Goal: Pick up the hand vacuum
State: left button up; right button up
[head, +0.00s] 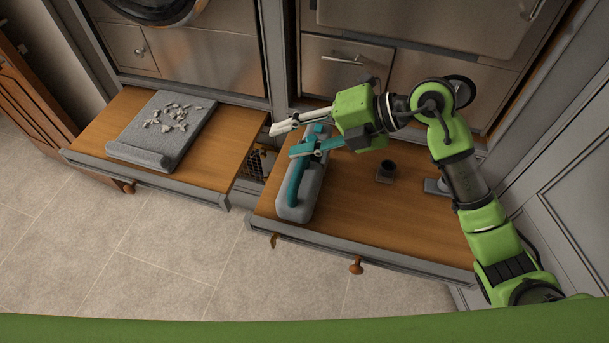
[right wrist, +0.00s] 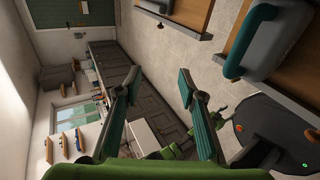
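The hand vacuum (head: 311,188) has a long grey body and a teal handle. It lies on the right wooden bench top, near that top's left edge. It also shows at the upper right of the right wrist view (right wrist: 281,47). My right gripper (head: 283,141) is over the far end of the vacuum in the head view and hides part of it. In the right wrist view its fingers (right wrist: 158,78) are spread wide with nothing between them, and the vacuum is to the right of them.
The right bench top (head: 345,215) also carries a small dark holder (head: 386,171) and a grey piece (head: 437,186) partly behind my arm. The left bench top (head: 225,128) holds a grey mat (head: 150,143) with pale pebbles. Cabinet fronts stand close behind.

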aim_at(301, 170)
jog(key=w+d+f+m+h, duration=0.1)
jog(key=w+d+f+h, duration=0.1)
jog(key=d+f+h, duration=0.45)
jog(key=shift+y, duration=0.75)
jog(key=p+x, duration=0.1)
jog(key=x, duration=0.5)
jog(key=shift+d+f, duration=0.1)
jog(key=shift+d, duration=0.05)
jog(key=p+x, duration=0.1)
jog(key=x, duration=0.3)
jog(key=shift+s+a+f+p, duration=0.15)
jog(key=shift+a+f+p, duration=0.15)
jog(key=shift+p, duration=0.1)
jog(key=shift+a+f, duration=0.1)
jog(key=shift+f, duration=0.2)
grip_shut()
jog(key=shift+r, duration=0.1)
